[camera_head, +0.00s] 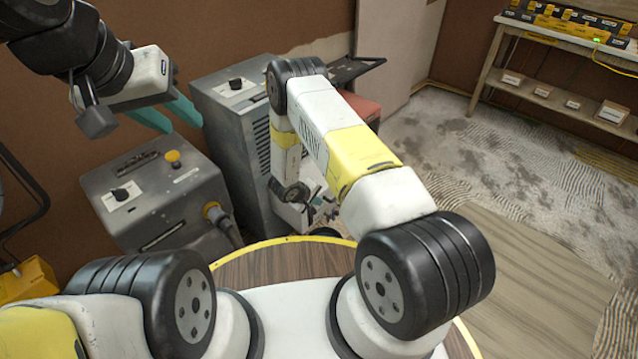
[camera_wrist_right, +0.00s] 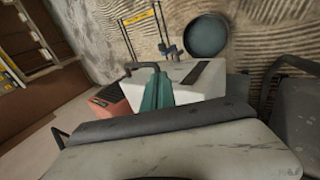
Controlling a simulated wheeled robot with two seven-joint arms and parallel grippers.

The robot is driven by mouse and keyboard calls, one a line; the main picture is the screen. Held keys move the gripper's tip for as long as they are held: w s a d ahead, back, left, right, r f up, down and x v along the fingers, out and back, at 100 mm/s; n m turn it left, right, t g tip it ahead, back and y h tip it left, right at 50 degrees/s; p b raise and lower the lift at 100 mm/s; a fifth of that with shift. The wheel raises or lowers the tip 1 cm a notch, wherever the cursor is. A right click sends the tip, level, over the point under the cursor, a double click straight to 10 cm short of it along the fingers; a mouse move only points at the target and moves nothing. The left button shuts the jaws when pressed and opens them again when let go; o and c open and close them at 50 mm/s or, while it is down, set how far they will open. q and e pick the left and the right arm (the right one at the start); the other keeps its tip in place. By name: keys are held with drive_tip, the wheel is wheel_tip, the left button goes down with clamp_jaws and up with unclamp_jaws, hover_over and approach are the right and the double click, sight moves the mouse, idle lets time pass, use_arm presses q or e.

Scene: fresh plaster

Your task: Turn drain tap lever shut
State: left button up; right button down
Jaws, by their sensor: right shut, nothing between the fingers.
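I cannot make out the drain tap or its lever for certain in either view. My right gripper (camera_wrist_right: 157,80) shows in the right wrist view with its teal fingers together and nothing seen between them. Its fingertips overlap a white box-like thing (camera_wrist_right: 202,82) with a dark bar on top; I cannot tell whether they touch it. In the head view my right arm bends down beside the tall grey cabinet (camera_head: 238,95), and its gripper is mostly hidden there among small parts. My left gripper (camera_head: 172,116) is open and empty, its teal fingers apart above the lower grey machine.
The lower grey machine (camera_head: 150,205) has knobs and a thick cable plug. A bench (camera_head: 555,35) stands far right. The floor between is open.

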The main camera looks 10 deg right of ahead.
wheel_tip(320, 180, down, 2)
drive_tip(key=s, duration=0.1)
approach(337, 213)
drive_tip(key=shift+h, duration=0.4)
drive_tip(key=x, duration=0.6)
drive_tip(key=shift+w+a+f, duration=0.15)
drive_tip(key=shift+w+f, duration=0.25)
drive_tip(key=shift+f, duration=0.05)
